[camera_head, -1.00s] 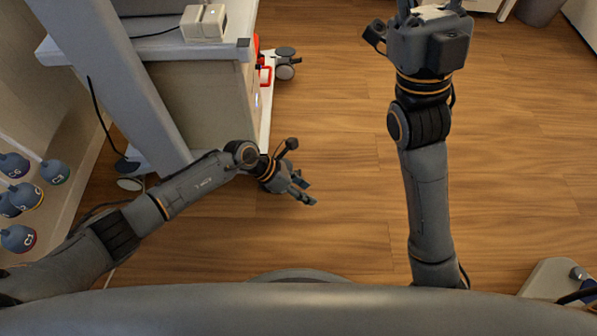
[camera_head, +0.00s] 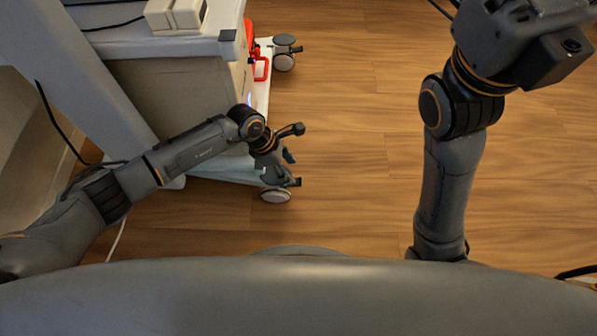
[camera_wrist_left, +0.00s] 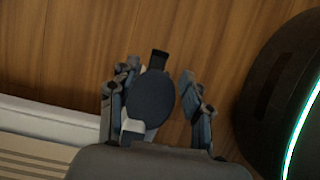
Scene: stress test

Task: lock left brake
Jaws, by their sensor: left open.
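The near caster (camera_head: 276,195) sits at the cart's front corner on the floor, with a dark brake tab (camera_head: 292,183) sticking out to the right. In the left wrist view the caster's dark round top (camera_wrist_left: 150,100) shows between my fingers, and the brake tab (camera_wrist_left: 160,58) points away from the wrist. My left gripper (camera_head: 287,168) is open and just above this caster, one finger on each side of it in the wrist view (camera_wrist_left: 155,92). I cannot tell whether a finger touches it. My right wrist shows at the upper right, but its fingers are out of the picture.
The cart's white base (camera_head: 262,100) carries a second caster (camera_head: 284,58) at its far corner. A red part (camera_head: 260,68) is on the cart's side. A white device (camera_head: 176,14) stands on the top. The wooden floor (camera_head: 350,150) to the right is clear.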

